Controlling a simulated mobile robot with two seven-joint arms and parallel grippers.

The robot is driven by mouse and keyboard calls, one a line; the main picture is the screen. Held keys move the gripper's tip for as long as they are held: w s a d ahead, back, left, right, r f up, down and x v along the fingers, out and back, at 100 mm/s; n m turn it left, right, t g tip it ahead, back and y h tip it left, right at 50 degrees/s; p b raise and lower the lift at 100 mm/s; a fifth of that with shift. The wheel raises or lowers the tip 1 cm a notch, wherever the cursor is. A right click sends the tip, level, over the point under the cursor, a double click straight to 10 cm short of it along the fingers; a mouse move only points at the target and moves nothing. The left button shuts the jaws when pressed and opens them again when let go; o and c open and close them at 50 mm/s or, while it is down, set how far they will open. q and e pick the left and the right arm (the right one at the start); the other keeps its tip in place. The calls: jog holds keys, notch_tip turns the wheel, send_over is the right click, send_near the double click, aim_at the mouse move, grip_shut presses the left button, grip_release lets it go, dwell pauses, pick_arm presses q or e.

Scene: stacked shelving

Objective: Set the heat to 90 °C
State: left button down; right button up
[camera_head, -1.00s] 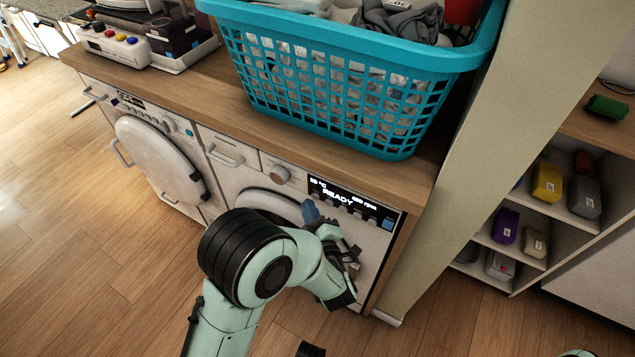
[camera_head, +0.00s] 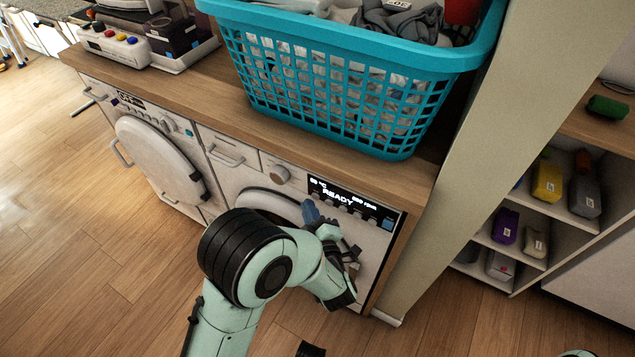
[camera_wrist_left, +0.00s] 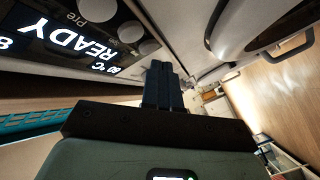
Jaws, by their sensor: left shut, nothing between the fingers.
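The right-hand washing machine has a black display (camera_head: 350,201) reading "READY", with a °C figure and an rpm figure in small text. A row of round buttons (camera_wrist_left: 131,32) runs along the display. A round knob (camera_head: 280,174) sits left of the display. My left gripper (camera_head: 311,212) is shut and empty, its fingertips by the display's left end, close to the °C figure. In the wrist view its fingers (camera_wrist_left: 162,85) point at the panel; I cannot tell whether they touch.
A turquoise laundry basket (camera_head: 330,92) full of clothes stands on the wooden counter (camera_head: 150,83) above. A second machine with a round door (camera_head: 158,158) is at left.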

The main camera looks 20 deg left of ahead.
pick_arm(q)
jog(key=shift+w, duration=0.15)
dwell(0.3)
jog(key=shift+w, duration=0.4)
dwell(0.5)
jog(key=shift+s, duration=0.55)
jog(key=s, duration=0.6)
jog(key=shift+a, duration=0.25)
dwell(0.6)
